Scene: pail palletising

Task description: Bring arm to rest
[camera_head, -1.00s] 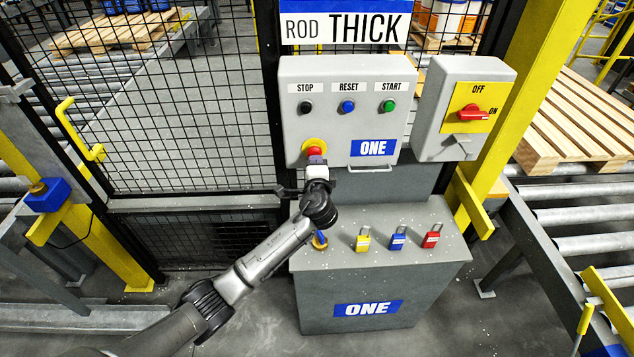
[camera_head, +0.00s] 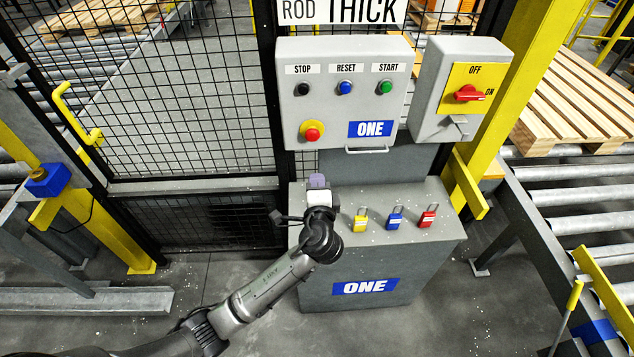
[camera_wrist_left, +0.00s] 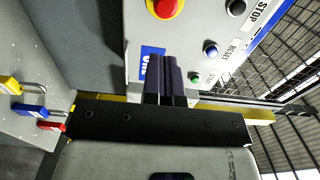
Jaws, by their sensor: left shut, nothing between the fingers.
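My left gripper (camera_head: 318,183) is shut and empty. It hangs above the left part of the grey cabinet top, below the control box (camera_head: 341,92) and apart from it. In the left wrist view its two dark fingers (camera_wrist_left: 166,78) lie together in front of the box. The red emergency button (camera_head: 312,134) on its yellow ring sits clear of the gripper, and it also shows in the left wrist view (camera_wrist_left: 165,7). My right gripper is in neither view.
Yellow (camera_head: 360,219), blue (camera_head: 394,217) and red (camera_head: 427,216) padlocks stand on the cabinet top (camera_head: 405,195), right of the gripper. A switch box with a red handle (camera_head: 468,93) is at right. Mesh fence (camera_head: 190,90) stands behind; roller conveyor (camera_head: 570,190) lies at right.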

